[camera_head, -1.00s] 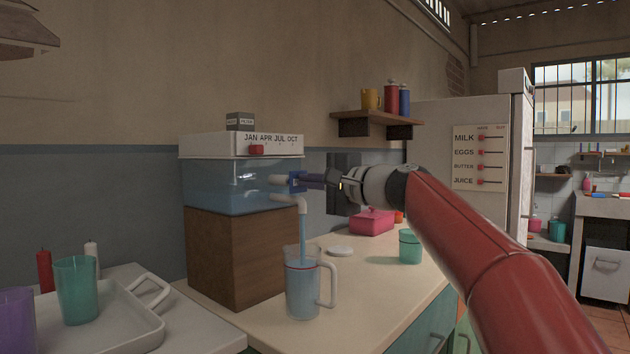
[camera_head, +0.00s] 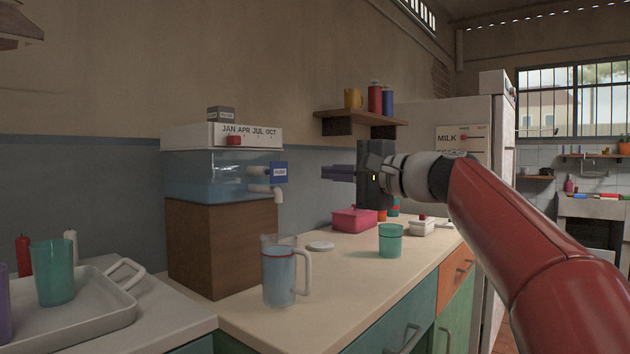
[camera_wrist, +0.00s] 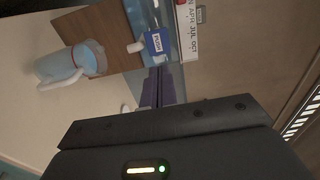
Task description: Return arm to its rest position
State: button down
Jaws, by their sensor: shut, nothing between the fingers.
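My gripper (camera_head: 338,173) is at the end of my red arm, raised above the counter with its fingers pointing left. It is shut and empty, to the right of the blue PUSH button (camera_head: 279,172) on the water dispenser (camera_head: 208,177) and apart from it. In the wrist view my gripper's closed fingers (camera_wrist: 158,84) show near the PUSH button (camera_wrist: 157,42). A clear pitcher (camera_head: 279,277) with water in it stands on the counter below the spout (camera_head: 268,190). No stream of water runs from the spout.
A green cup (camera_head: 390,240), a pink box (camera_head: 354,220) and a white lid (camera_head: 320,247) stand on the counter (camera_head: 340,290) below my gripper. A wall shelf (camera_head: 360,117) holding a mug and bottles is above it. A white tray (camera_head: 100,318) is at left.

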jog(key=shift+v, duration=1)
